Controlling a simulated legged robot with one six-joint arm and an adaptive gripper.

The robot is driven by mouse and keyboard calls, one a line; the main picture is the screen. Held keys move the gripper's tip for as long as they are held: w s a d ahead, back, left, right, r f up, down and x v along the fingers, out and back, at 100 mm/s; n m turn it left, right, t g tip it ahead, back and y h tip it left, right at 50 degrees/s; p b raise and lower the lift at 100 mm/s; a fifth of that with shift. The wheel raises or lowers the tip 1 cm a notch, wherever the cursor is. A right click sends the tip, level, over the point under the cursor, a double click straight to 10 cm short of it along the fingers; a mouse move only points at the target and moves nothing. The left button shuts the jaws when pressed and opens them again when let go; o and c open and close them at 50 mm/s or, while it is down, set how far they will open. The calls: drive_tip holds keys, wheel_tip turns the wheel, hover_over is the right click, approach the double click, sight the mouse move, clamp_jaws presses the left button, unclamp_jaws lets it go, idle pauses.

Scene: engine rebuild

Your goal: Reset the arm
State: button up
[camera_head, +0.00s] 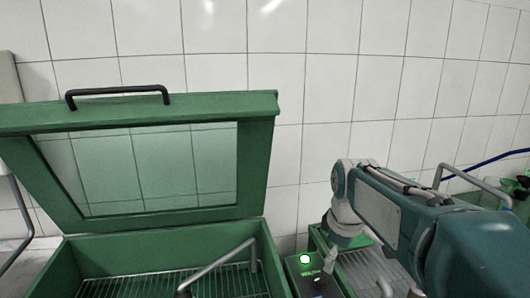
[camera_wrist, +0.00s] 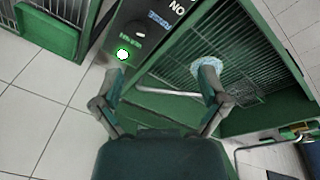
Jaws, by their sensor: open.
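My arm (camera_head: 400,222) reaches in from the right in the head view, its wrist bent down over a green grated bin. My gripper (camera_wrist: 162,74) is open in the wrist view, with its two fingers wide apart and nothing between them. It points down toward the edge of the green grated bin (camera_wrist: 165,108) and the control panel beside it. A pale bluish patch (camera_wrist: 208,66) shows at the right fingertip; I cannot tell what it is.
A green washer cabinet (camera_head: 160,243) stands at left, its windowed lid (camera_head: 255,150) raised and a bent metal pipe (camera_head: 215,264) inside. A control panel (camera_head: 318,278) with a lit button (camera_head: 305,259) sits between cabinet and bin. A tiled wall (camera_head: 330,100) stands behind.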

drive_tip(key=s+f+m+t, duration=0.3)
drive_tip(key=s+m, duration=0.7)
drive_tip(key=s, duration=0.9)
drive_tip(key=shift+f+t, duration=0.2)
drive_tip(key=shift+t, duration=0.1)
